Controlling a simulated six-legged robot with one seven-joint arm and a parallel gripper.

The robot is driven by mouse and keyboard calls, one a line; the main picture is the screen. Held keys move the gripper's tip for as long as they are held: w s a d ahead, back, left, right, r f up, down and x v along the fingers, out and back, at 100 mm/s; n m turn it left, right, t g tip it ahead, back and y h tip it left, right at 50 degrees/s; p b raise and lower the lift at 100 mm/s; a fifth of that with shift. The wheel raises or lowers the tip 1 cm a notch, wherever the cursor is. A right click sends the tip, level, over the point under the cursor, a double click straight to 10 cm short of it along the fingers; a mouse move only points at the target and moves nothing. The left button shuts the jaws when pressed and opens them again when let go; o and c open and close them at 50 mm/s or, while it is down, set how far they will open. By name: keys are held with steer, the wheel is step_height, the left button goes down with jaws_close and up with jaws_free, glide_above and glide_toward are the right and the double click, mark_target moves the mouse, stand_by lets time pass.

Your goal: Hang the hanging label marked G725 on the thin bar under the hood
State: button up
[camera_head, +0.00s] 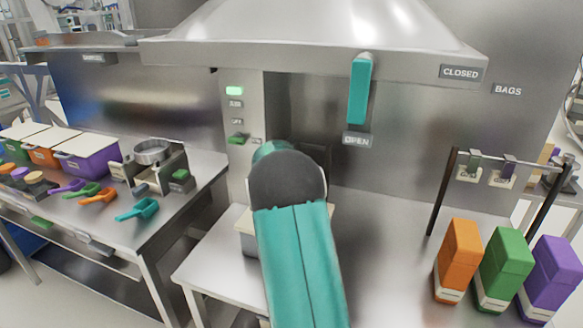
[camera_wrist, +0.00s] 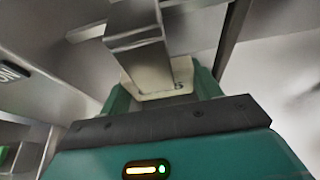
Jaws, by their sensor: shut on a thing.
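My gripper (camera_wrist: 162,97) shows in the wrist view with its two teal fingers shut on a pale hanging label (camera_wrist: 152,79). Only the end of the label's print shows, which looks like a 5; the rest is hidden. A wide grey metal hanger piece (camera_wrist: 135,28) rises from the label. A thin metal strip (camera_wrist: 88,32) passes close behind this piece; I cannot tell whether it is the thin bar or whether they touch. In the head view, my arm hides my gripper and the label. The hood (camera_head: 300,45) spans the top, and no thin bar shows clearly under it there.
A teal handle (camera_head: 360,90) hangs at the hood front. A dark rack (camera_head: 446,190) with two hanging labels stands at right, behind orange (camera_head: 460,255), green (camera_head: 506,265) and purple (camera_head: 553,275) boxes. Bins and scoops (camera_head: 138,209) crowd the left table.

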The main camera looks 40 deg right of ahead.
steer(key=r+x, duration=0.1)
steer(key=x, duration=0.5)
steer(key=shift+w+d, duration=0.3)
steer(key=shift+d, duration=0.2)
steer(key=shift+f, duration=0.15)
steer(key=o, duration=1)
steer(key=shift+c, duration=0.2)
steer(key=shift+a, duration=0.1)
steer(key=v, duration=1.3)
steer(key=shift+s+a, duration=0.2)
steer(key=shift+s, duration=0.05)
